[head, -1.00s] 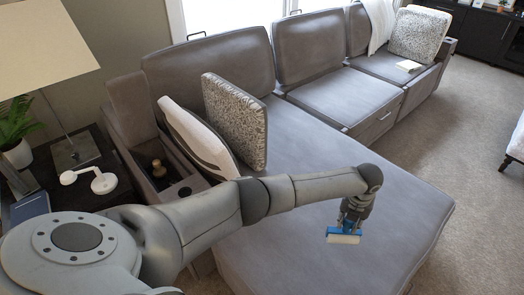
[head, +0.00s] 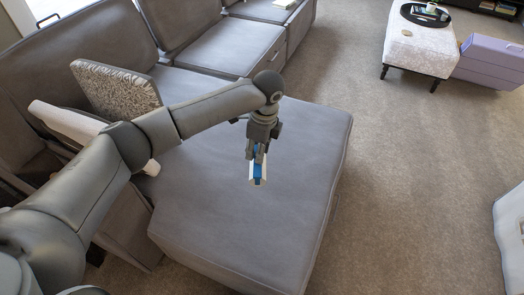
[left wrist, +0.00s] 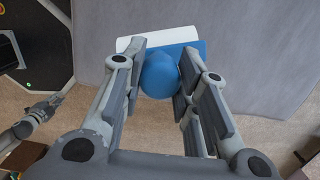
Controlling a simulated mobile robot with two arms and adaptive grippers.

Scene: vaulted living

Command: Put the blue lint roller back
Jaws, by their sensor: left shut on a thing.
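The blue lint roller (head: 258,170) has a blue handle and a white roll. My left gripper (head: 257,150) is shut on it and holds it over the grey chaise part of the sofa (head: 220,215). In the left wrist view the roller's round blue handle end (left wrist: 159,76) sits between the two fingers of my left gripper (left wrist: 160,85), with the white roll (left wrist: 135,42) beyond. My right gripper does not show clearly in the head view; in the left wrist view a gripper (left wrist: 40,112) shows at the left, its jaw state unclear.
A patterned cushion (head: 115,92) and a white cushion (head: 68,122) lean on the sofa at left. A white patterned ottoman (head: 418,48) with a dark round tray (head: 408,14) stands at the back right beside a purple chest (head: 490,60). Carpet between is clear.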

